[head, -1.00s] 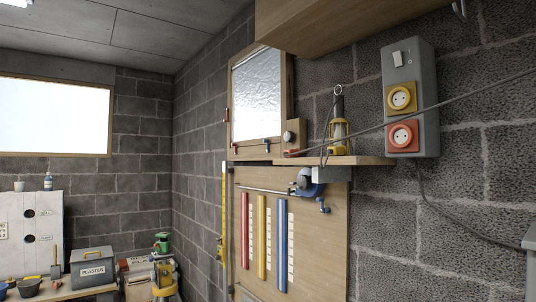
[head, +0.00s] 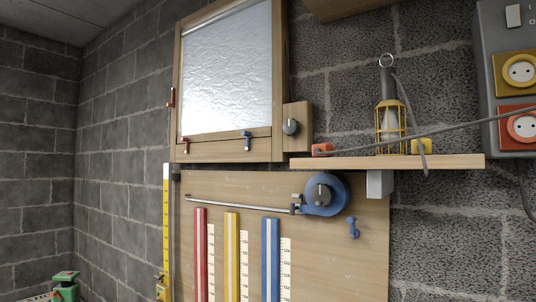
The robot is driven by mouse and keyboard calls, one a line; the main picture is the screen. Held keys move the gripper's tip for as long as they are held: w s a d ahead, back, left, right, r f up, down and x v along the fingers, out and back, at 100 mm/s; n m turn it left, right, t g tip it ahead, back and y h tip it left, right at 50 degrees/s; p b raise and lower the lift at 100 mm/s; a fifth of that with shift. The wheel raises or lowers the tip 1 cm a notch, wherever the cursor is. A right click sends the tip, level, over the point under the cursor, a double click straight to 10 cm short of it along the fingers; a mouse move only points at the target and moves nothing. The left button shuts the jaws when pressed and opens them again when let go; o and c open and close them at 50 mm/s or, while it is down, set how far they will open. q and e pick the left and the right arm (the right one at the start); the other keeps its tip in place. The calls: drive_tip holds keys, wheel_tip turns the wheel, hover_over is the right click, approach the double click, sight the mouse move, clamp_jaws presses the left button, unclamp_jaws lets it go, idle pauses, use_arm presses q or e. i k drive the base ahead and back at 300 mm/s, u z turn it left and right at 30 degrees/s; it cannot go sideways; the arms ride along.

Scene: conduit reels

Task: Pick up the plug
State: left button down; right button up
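A small orange-red block that looks like a plug (head: 322,150) lies on the left end of the wooden shelf (head: 440,162). A dark cable (head: 450,127) leads from near it up to the right, across the socket box. A yellow block (head: 421,146), perhaps also a plug, sits on the shelf right of the caged work lamp (head: 389,115). A grey cord hangs from the lamp past this block. I cannot tell which block the task means. Neither of my grippers is in view.
The grey socket box (head: 488,75) on the right has a yellow socket (head: 520,71) and an orange-red socket (head: 521,127). Below is a board (head: 350,270) with a blue reel (head: 336,207) and coloured strips.

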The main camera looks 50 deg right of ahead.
sight(324, 146)
drive_tip(key=i, duration=2.1)
drive_tip(key=z, duration=3.45)
